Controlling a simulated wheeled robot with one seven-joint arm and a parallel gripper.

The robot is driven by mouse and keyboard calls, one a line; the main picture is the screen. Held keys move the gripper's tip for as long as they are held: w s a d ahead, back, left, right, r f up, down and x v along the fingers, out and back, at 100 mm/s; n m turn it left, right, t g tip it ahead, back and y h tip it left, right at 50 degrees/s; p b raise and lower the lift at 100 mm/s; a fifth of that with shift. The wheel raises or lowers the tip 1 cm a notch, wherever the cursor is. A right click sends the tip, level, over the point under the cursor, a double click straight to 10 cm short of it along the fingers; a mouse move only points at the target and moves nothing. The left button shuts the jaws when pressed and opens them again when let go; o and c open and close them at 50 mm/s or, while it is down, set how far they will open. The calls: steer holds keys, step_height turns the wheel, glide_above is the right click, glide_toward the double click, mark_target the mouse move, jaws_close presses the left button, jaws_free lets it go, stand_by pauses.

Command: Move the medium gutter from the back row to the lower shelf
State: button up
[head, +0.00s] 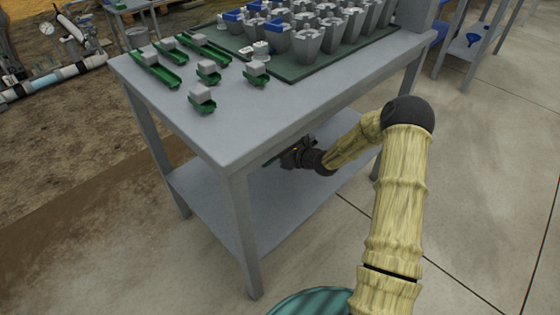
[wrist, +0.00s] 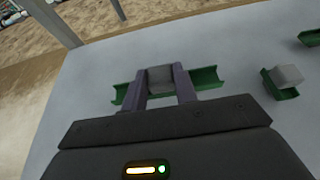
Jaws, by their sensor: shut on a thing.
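My gripper (head: 290,157) is under the tabletop, above the lower shelf (head: 215,205). In the wrist view its two fingers (wrist: 160,85) are shut on the grey block on top of a green gutter (wrist: 206,79), the medium gutter. The gutter sticks out on both sides of the fingers, over the grey shelf surface (wrist: 235,45). I cannot tell whether it touches the shelf. On the tabletop (head: 225,125) several green gutters with grey blocks stand at the left, among them a long one (head: 158,72) and a short one (head: 203,100).
A table leg (wrist: 52,20) stands at upper left. Grey pots (head: 307,45) fill a green mat on the tabletop.

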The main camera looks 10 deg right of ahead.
step_height(320, 180, down, 5)
steer(key=b, duration=0.2)
steer(key=shift+b, duration=0.4)
steer(key=shift+f, duration=0.1)
steer(key=o, duration=1.1)
steer(key=shift+s+d+r+p, duration=0.25)
steer(key=shift+s+r+p, duration=0.05)
steer(key=shift+r+p, duration=0.1)
steer(key=p+v, duration=0.5)
steer(key=v, duration=0.6)
steer(key=shift+p, duration=0.4)
steer(key=shift+s, duration=0.15)
